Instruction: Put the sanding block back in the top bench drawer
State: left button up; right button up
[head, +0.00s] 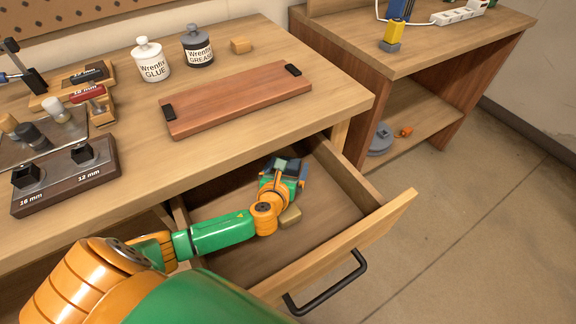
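The top bench drawer (330,252) is pulled open below the bench top, with its black handle (326,285) at the front. My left arm reaches over the drawer, and my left gripper (287,166) is at its back part, close to the bench edge. The wrist hides the fingertips, so I cannot see whether they are open or hold anything. A small tan-olive block (291,215) shows in the drawer beside my wrist. It may be the sanding block, but the arm partly covers it. My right gripper is not in view.
A reddish board (236,99) with black end pieces lies on the bench. Tool holders (68,174) fill the left. A second bench (440,45) stands right; the drawer's right part is bare.

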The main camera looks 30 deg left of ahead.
pick_arm(q)
jog(key=shift+s+r, duration=0.1)
jog(key=shift+r, duration=0.05)
jog(key=p+v, duration=0.3)
jog(key=v, duration=0.8)
jog(key=shift+d, duration=0.1)
jog(key=shift+s+d+r, duration=0.1)
jog(key=shift+s, duration=0.3)
